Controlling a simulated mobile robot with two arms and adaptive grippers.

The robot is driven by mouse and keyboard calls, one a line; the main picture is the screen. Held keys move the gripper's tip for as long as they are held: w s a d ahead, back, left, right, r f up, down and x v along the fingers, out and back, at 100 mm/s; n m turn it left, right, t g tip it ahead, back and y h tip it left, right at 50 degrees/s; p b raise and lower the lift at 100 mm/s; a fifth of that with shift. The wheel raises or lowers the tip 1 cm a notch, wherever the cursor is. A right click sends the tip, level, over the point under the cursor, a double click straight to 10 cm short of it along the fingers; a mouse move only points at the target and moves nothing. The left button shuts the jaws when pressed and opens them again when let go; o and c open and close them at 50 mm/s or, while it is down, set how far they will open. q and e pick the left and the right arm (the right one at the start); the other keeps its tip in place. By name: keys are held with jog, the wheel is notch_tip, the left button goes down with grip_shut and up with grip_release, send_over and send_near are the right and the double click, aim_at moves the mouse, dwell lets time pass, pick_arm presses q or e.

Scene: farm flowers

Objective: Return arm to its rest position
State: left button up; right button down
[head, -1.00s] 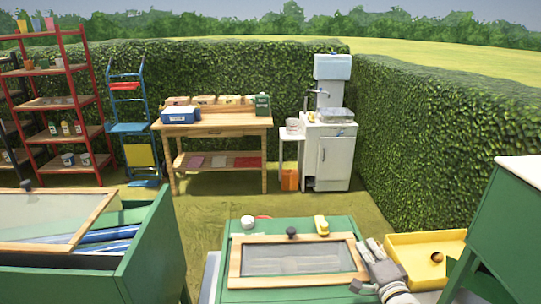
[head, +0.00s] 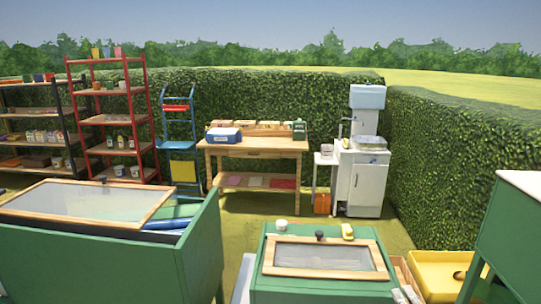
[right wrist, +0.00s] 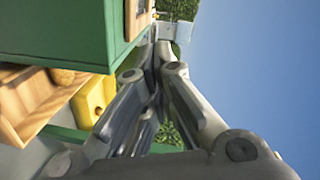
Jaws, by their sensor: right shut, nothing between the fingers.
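My right gripper (right wrist: 158,55) fills the middle of the right wrist view. Its fingers meet at the tips with nothing between them. In the head view only a small part of it (head: 408,295) shows at the bottom edge, between the small green cabinet (head: 320,291) and the yellow tray (head: 432,265). My left gripper is not in view.
The small cabinet has a wood-framed glass lid with a dark knob (head: 319,236). A larger green cold frame (head: 100,262) stands on the left. A green box on legs (head: 507,230) stands close on the right. A wooden workbench (head: 257,146) and white sink cabinet (head: 362,182) stand behind, with grass between.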

jog(key=s+a+f+n+g, duration=0.75)
jog(key=s+f, duration=0.35)
jog(key=s, duration=0.2)
jog(key=s+a+f+n+g+y, duration=0.1)
jog(key=s+a+n+g, duration=0.3)
jog(key=s, duration=0.6)
jog(key=s+a+f+n+g, duration=0.1)
jog(key=s+n+g, duration=0.1)
jog(key=s+n, duration=0.55)
jog(key=s+f+m+g+b, duration=0.1)
jog(key=s+f+m, duration=0.15)
jog(key=f, duration=2.55)
pick_arm(q)
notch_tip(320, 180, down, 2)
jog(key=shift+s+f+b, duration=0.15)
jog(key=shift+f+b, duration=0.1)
jog(key=shift+b, duration=0.45)
pick_arm(e)
jog(key=s+d+f+g, duration=0.1)
jog(key=s+d+f, duration=0.1)
jog(key=s+f, duration=1.4)
jog(key=shift+s+d+f+n, duration=0.25)
jog(key=shift+s+d+n, duration=0.2)
jog(key=shift+s, duration=0.2)
